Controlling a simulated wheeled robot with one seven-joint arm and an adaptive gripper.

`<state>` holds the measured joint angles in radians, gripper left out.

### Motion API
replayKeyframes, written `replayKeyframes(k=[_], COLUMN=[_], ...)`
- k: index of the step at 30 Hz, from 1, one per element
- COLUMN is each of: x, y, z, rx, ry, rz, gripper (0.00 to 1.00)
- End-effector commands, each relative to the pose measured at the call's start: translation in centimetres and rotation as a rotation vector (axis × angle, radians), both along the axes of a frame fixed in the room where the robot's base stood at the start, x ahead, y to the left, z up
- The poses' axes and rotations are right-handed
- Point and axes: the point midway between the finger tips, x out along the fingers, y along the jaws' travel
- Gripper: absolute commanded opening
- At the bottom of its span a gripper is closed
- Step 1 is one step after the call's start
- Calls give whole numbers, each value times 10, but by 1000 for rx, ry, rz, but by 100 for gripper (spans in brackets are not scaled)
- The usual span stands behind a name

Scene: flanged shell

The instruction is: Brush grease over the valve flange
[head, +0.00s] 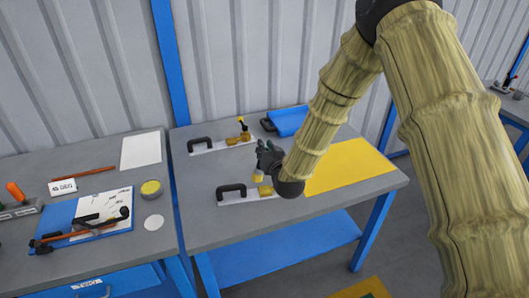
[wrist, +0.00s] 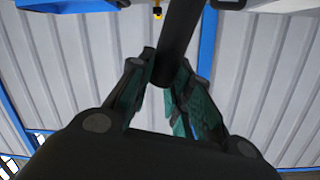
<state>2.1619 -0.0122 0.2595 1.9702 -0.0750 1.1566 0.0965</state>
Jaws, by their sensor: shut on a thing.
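My gripper (head: 268,157) is over the front of the right-hand table and shut on a dark rod-like handle (wrist: 180,40), which I take to be the brush. Its green-padded fingers (wrist: 160,90) lie either side of the handle in the wrist view. A small pale-yellow tip (head: 258,177) shows under the gripper, close above the front plate; I cannot tell whether it touches. A brass valve piece (head: 265,191) sits on that plate, partly hidden by my arm. Another brass valve piece (head: 245,137) is on the rear plate. An open tin with yellow contents (head: 151,188) stands on the left table.
Black handles (head: 231,189) (head: 200,144) stand on the two plates. The left table holds a blue board with tools (head: 85,227), a white disc (head: 154,221) and paper (head: 141,150).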

Motion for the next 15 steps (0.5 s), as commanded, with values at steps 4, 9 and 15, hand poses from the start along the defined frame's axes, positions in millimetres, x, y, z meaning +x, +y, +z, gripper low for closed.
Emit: replayKeyframes(k=[4, 9, 15], x=[0, 0, 0], y=[0, 0, 0], z=[14, 15, 15], rx=[0, 0, 0], ry=[-2, -1, -1], rz=[-1, 0, 0], gripper=[0, 0, 0])
